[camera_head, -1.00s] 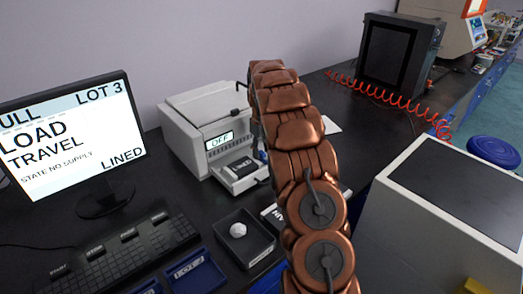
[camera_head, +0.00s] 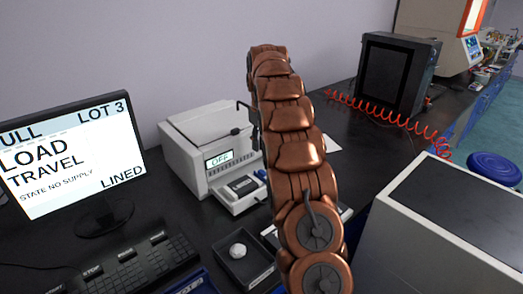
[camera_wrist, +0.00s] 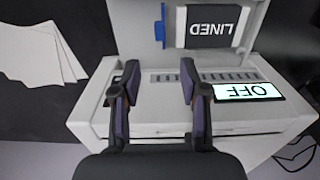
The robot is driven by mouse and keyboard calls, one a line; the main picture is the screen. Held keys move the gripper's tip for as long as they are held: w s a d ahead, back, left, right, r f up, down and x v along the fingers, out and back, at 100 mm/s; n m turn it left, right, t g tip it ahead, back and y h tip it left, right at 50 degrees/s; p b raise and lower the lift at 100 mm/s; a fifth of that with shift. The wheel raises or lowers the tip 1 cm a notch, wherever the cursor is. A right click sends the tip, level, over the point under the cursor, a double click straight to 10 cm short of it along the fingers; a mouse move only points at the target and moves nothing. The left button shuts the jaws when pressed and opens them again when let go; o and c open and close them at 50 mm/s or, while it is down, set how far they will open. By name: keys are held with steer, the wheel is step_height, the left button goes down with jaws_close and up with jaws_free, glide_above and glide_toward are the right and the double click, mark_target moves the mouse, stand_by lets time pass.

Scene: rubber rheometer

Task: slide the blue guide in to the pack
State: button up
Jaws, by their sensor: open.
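The blue guide (camera_wrist: 160,25) stands on the pale tray in the wrist view, left of the pack (camera_wrist: 211,27), a dark block labelled LINED. A narrow pale gap shows between them. In the head view the pack (camera_head: 243,186) lies on the front tray of the white instrument, and the blue guide (camera_head: 262,175) shows just right of it, beside my arm. My gripper (camera_wrist: 157,82) is open and empty in the wrist view. Its fingertips appear over the instrument's slotted face, below the guide in the picture.
The white instrument (camera_head: 200,135) has a display reading OFF (camera_wrist: 249,91). A black tray with a white lump (camera_head: 238,250), a keyboard (camera_head: 125,265) and a monitor (camera_head: 70,150) stand to the left. White sheets (camera_wrist: 38,52) lie beside the instrument.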

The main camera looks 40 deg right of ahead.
steer(key=shift+r, duration=0.3)
